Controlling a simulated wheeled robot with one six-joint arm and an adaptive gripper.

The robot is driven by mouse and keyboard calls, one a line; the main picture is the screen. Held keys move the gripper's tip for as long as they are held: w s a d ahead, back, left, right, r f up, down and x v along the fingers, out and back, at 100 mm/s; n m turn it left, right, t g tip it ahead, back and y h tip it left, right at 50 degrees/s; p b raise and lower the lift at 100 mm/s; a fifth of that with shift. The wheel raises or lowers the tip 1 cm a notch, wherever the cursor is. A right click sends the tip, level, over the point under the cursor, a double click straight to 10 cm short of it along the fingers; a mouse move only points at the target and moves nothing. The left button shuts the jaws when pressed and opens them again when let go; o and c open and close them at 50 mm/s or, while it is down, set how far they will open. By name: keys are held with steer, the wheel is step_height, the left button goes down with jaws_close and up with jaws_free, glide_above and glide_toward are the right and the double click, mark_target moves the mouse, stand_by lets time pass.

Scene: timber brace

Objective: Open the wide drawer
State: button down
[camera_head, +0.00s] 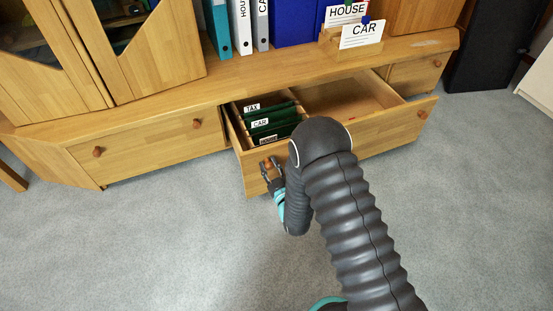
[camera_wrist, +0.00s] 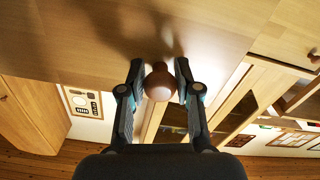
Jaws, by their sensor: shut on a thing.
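The wide drawer (camera_head: 385,130) of the long wooden cabinet stands pulled out, its inside showing from above. It has a round wooden knob near each end of its front. My gripper (camera_head: 270,169) is at the left knob, low in front of the drawer. In the wrist view my gripper (camera_wrist: 160,72) has one finger on each side of the knob (camera_wrist: 159,84) and is shut on it. The right knob (camera_head: 422,114) is free. My arm hides part of the front.
A shut drawer (camera_head: 150,152) lies to the left and a smaller shut one (camera_head: 417,75) to the right. Binders (camera_head: 240,25) and a wooden holder (camera_head: 335,45) with HOUSE and CAR cards stand on the cabinet top. The grey carpet (camera_head: 180,240) in front is clear.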

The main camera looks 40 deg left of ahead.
steer(key=shift+s+d, duration=0.2)
stand_by(0.3)
steer(key=c, duration=0.8)
jaws_free()
steer(key=v, duration=1.2)
